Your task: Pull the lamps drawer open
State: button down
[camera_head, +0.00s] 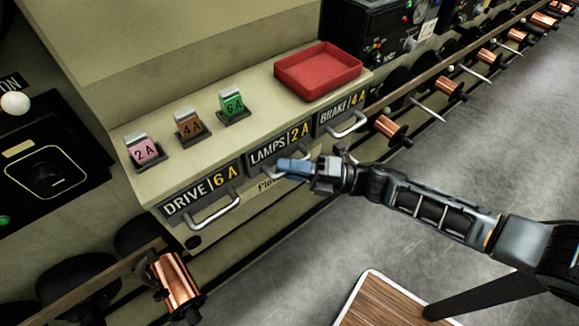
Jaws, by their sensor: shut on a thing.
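The lamps drawer (268,152) is the middle of three labelled fronts on the beige cabinet, marked "LAMPS 2 A". It looks flush with the fronts beside it. Its silver handle (284,174) is partly hidden by my gripper (289,167). My gripper reaches in from the right and is shut on that handle, its bluish fingers across it. The drive drawer (193,204), marked "DRIVE 6 A", is to the left, and the brake drawer (335,113), marked "BRAKE 4 A", is to the right; both have silver handles.
On the cabinet top stand a pink 2A fuse (145,150), a brown 4A fuse (189,128), a green 6A fuse (232,105) and a red tray (318,71). Copper spools (175,281) line the rail. A wood-topped table (388,302) is at the bottom. Grey floor is open at right.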

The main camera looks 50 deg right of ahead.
jog(key=shift+s, duration=0.15)
jog(key=s+a, duration=0.2)
jog(key=s, duration=0.6)
jog(key=s+a, duration=0.2)
jog(key=s, duration=0.6)
jog(key=shift+s+a+b, duration=0.3)
jog(key=shift+a, duration=0.1)
jog(key=c, duration=1.1)
grip_release()
jog(key=shift+b+v, duration=0.95)
jog(key=shift+v, duration=2.95)
